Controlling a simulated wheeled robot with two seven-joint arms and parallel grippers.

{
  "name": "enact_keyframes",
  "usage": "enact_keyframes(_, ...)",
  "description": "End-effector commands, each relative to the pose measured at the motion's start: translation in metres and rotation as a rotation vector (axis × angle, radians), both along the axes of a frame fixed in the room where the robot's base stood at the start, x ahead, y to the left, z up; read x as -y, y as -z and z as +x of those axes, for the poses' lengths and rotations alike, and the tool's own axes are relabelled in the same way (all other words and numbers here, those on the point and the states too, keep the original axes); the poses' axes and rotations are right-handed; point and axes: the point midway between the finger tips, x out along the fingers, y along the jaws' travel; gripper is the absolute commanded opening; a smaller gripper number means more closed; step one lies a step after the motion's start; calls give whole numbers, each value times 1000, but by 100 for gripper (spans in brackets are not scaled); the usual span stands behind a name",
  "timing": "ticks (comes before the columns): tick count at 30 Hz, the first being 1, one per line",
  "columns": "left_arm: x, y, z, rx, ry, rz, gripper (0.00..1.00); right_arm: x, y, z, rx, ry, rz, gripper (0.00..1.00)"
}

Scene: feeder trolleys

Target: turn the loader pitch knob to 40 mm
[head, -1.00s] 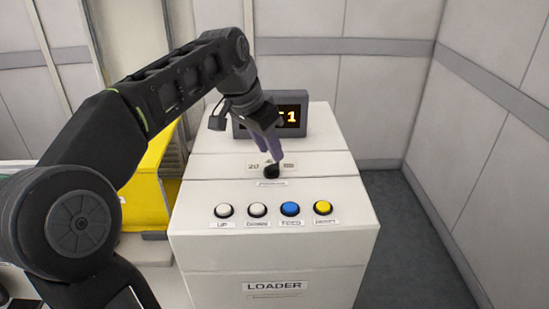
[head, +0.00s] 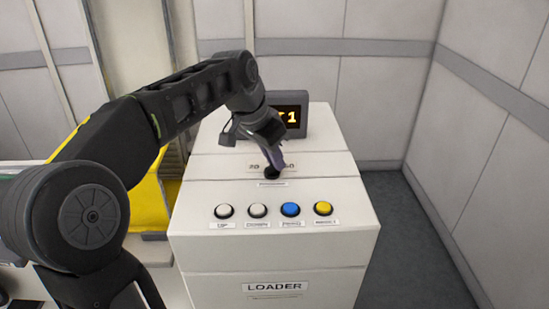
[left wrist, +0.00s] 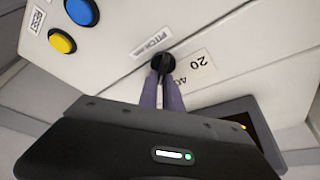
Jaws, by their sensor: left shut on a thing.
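The pitch knob (head: 271,174) is small and black, on the sloped upper panel of the white loader (head: 275,255). My left gripper (head: 272,166) reaches down from the upper left and is shut on the knob. In the left wrist view the purple-grey fingers (left wrist: 163,88) meet the knob (left wrist: 163,62), beside a PITCH label (left wrist: 150,42). A scale plate (left wrist: 195,66) there shows 20 and 40. The fingers hide part of the knob and scale, so I cannot tell where the knob points. My right gripper is in neither view.
White, white, blue (head: 290,209) and yellow (head: 323,208) buttons line the panel in front of the knob. A dark display (head: 291,113) with orange characters stands behind it. A yellow bin (head: 150,205) is at the left. Floor at the right is clear.

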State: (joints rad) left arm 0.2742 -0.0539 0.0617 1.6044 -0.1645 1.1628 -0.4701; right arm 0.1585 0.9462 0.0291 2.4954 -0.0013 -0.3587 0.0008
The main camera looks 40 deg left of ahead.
Motion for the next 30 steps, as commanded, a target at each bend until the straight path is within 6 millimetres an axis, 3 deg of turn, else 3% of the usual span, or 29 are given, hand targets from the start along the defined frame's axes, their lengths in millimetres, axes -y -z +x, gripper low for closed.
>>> enact_keyframes(20, 0, 0, 0, 0, -22, 1, 0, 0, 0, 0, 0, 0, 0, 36)
enact_keyframes(30, -1, -1, 0, 1, -177, 2, 0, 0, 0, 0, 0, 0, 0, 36)
